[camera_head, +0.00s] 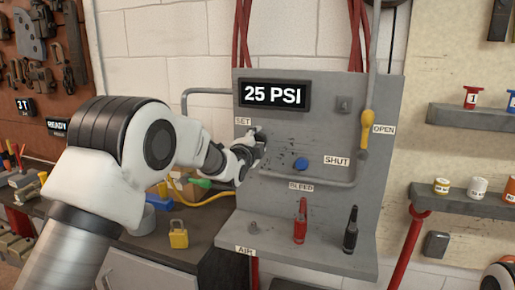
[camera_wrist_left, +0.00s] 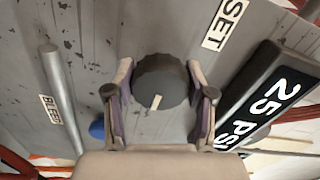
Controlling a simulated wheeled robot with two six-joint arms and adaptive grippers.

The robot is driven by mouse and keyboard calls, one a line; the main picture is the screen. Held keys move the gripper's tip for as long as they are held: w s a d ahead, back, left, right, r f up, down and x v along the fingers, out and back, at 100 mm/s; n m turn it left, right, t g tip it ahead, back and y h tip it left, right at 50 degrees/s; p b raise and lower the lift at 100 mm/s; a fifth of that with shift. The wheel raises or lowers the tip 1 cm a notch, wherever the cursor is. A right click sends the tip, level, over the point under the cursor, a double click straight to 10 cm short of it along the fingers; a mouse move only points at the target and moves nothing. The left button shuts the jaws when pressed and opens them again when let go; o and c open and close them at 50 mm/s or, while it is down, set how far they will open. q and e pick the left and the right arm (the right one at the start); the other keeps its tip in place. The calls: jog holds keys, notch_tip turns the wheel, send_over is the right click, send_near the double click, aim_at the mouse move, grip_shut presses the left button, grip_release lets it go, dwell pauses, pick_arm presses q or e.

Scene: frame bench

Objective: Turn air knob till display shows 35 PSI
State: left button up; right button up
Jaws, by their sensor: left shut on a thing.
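The display (camera_head: 273,95) on the grey panel reads 25 PSI, and it also shows rotated in the left wrist view (camera_wrist_left: 266,108). The air knob (camera_wrist_left: 162,76) is dark and round with a pale pointer mark, close to the SET label (camera_wrist_left: 225,24). My left gripper (camera_head: 258,142) is at the panel below the display. In the left wrist view its two fingers sit on either side of the knob, shut on it. In the head view the gripper mostly hides the knob. My right gripper is not in view.
A blue button (camera_head: 301,164) and a pipe near the BLEED label sit right of my gripper. A yellow valve handle (camera_head: 367,122) stands by the OPEN label. Red (camera_head: 300,222) and black (camera_head: 351,230) fittings stand on the panel's lower ledge. A yellow padlock (camera_head: 178,235) is at the left.

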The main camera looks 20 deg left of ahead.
pick_arm(q)
jog(key=shift+m+b, duration=0.55)
jog(key=shift+m, duration=0.65)
jog(key=o, duration=1.2)
jog(key=shift+c, duration=0.2)
jog(key=s, duration=1.2)
jog(key=shift+a, duration=0.15)
